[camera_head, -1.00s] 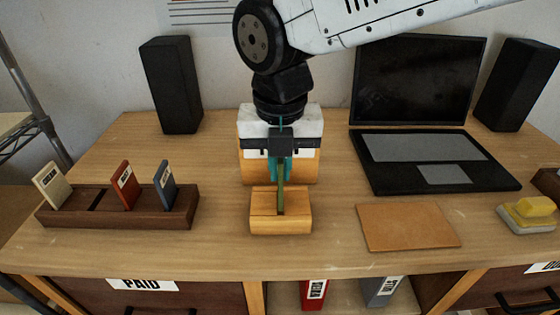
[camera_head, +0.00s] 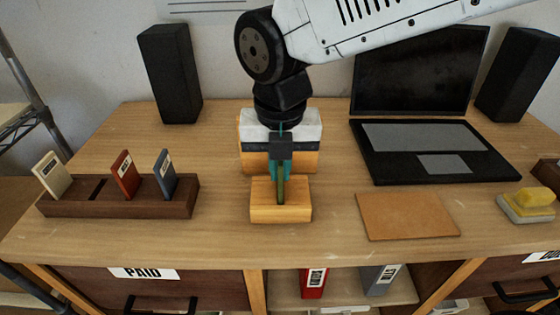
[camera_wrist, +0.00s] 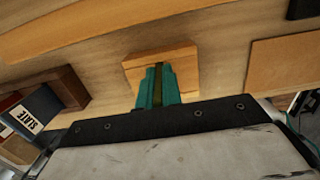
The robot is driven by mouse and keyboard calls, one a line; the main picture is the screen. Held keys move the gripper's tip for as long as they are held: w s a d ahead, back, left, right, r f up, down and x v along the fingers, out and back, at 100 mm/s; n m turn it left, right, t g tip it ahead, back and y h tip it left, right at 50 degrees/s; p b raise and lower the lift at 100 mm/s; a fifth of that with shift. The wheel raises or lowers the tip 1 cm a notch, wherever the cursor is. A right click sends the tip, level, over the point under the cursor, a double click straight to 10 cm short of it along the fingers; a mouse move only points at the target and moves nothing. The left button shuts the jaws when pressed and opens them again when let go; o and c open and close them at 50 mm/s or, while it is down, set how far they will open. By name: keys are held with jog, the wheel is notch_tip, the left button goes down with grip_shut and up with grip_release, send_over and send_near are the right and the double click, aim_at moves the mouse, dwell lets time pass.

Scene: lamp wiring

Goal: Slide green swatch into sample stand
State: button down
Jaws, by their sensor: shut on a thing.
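The green swatch (camera_head: 281,189) is a thin olive-green plate seen edge-on. It stands upright in the teal fingers of my gripper (camera_head: 280,172), which is shut on it. The sample stand (camera_head: 281,213) is a light wooden block on the desk. The swatch's lower end is at the stand's slot; how deep it sits I cannot tell. The wrist view shows the stand (camera_wrist: 183,64) beyond the teal fingers (camera_wrist: 158,88), with the swatch's edge between them. The fingers hide part of the swatch.
A dark wooden rack (camera_head: 120,205) at left holds cream, red and blue-grey swatches. A tan board (camera_head: 408,216) lies to the right of the stand, a laptop (camera_head: 435,155) behind it, and a yellow sponge-like item (camera_head: 533,199) farther right. The desk's front edge is close below the stand.

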jog(key=shift+f, duration=0.45)
jog(key=c, duration=1.5)
grip_release()
jog(key=shift+r, duration=0.15)
jog(key=r, duration=0.7)
jog(key=shift+s+r, duration=0.3)
jog(key=shift+s, duration=0.05)
